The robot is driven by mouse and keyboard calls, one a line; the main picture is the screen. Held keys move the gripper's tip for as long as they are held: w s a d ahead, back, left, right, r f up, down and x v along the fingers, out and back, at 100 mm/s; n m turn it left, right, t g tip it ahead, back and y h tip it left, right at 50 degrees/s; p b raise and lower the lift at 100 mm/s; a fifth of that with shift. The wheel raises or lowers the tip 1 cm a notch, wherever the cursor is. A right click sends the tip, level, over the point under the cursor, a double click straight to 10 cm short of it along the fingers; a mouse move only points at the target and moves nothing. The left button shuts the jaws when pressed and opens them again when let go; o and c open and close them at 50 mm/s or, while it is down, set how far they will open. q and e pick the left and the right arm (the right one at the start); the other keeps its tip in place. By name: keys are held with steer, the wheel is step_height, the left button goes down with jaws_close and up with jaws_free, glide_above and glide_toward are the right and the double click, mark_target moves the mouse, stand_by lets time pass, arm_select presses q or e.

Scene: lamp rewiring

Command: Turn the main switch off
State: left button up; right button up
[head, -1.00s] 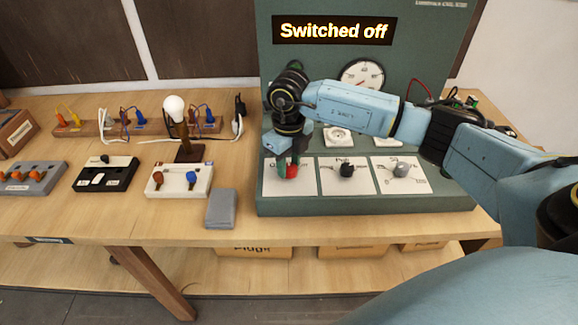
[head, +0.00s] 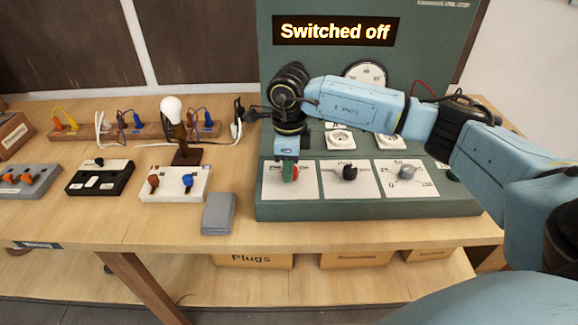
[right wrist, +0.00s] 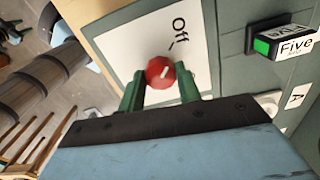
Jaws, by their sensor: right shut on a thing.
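The main switch is a red knob (head: 288,173) on a white plate at the left of the green panel's sloped front. In the right wrist view the knob (right wrist: 160,72) has a white mark, which points roughly toward the tick by the printed word "Off" (right wrist: 180,24). My right gripper (right wrist: 160,88) has its green fingers on either side of the knob, shut on it. In the head view my right gripper (head: 288,170) partly hides the knob. A sign (head: 335,31) at the top of the panel reads "Switched off". My left gripper is not in view.
A black knob (head: 347,172) and a grey knob (head: 407,172) sit to the right on the panel. A lamp bulb (head: 171,109), switch boxes and a grey block (head: 218,213) stand on the table to the left. Bare wood lies in front of them.

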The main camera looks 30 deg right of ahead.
steer(key=shift+r, duration=0.1)
stand_by(0.3)
steer(key=o, duration=1)
steer(key=shift+c, duration=0.2)
step_height(320, 180, up, 13)
steer(key=shift+r, duration=0.15)
